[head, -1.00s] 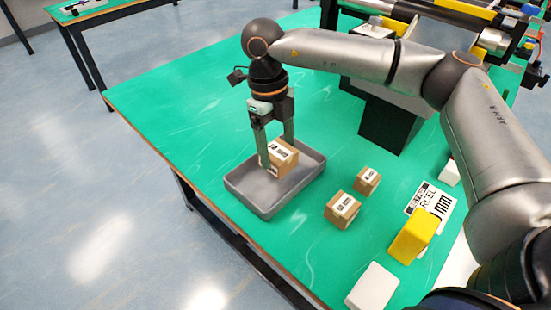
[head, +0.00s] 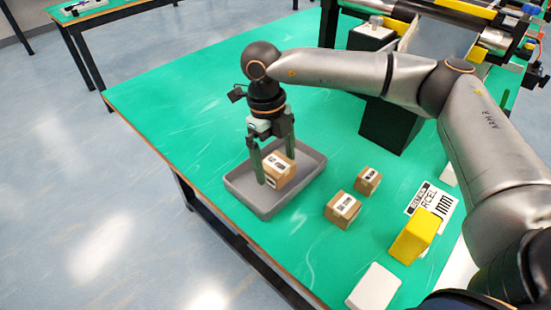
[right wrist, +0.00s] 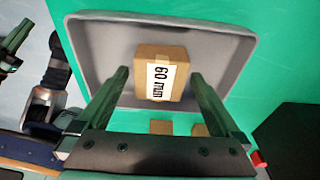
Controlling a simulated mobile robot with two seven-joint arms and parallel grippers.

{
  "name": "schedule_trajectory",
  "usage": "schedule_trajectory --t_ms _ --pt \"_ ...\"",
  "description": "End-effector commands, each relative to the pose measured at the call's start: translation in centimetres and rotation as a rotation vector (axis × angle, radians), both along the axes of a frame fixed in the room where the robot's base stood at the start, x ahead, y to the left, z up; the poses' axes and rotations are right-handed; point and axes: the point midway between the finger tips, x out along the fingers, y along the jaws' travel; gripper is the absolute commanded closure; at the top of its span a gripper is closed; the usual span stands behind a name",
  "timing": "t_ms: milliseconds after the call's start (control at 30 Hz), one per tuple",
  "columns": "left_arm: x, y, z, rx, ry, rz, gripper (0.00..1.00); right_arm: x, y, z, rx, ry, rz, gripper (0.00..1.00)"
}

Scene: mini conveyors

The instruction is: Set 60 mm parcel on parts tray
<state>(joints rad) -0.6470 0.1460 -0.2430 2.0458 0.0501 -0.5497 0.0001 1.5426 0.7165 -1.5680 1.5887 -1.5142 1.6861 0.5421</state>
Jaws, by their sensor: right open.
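The 60 mm parcel (head: 279,171) is a brown cardboard box with a white label. It sits inside the grey parts tray (head: 242,198), near its middle, and appears to rest on the tray floor. In the right wrist view the parcel (right wrist: 161,73) shows its "60 mm" label, and the tray rim (right wrist: 85,50) surrounds it. My right gripper (head: 275,170) is low over the tray, with one finger on each side of the parcel. In the right wrist view the gripper (right wrist: 159,74) is open, with gaps beside the parcel. A dark green part, apparently my left gripper (right wrist: 14,48), shows at the left edge there.
Two smaller parcels (head: 342,209) (head: 368,180) stand right of the tray on the green table (head: 180,120). A yellow block (head: 415,237), a printed card (head: 440,200) and a white block (head: 374,287) lie further right. A black stand (head: 390,125) and conveyors (head: 430,20) are behind.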

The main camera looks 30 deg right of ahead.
Motion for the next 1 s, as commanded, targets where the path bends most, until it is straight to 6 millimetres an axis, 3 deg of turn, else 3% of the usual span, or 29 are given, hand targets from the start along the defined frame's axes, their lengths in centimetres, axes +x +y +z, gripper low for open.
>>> schedule_trajectory --t_ms 267,700,1000 --pt "0.0 0.0 0.4 0.0 0.0 0.0 1.0 0.3 0.1 1.7 0.0 -0.002 0.0 0.0" --pt "-0.1 -0.1 1.0 -0.002 0.003 -0.002 1.0 1.5 0.6 10.4 0.001 -0.003 0.001 0.0" --pt "0.0 -0.2 1.0 -0.003 0.004 -0.003 1.0 1.7 0.6 12.2 0.0 0.001 0.001 0.0"
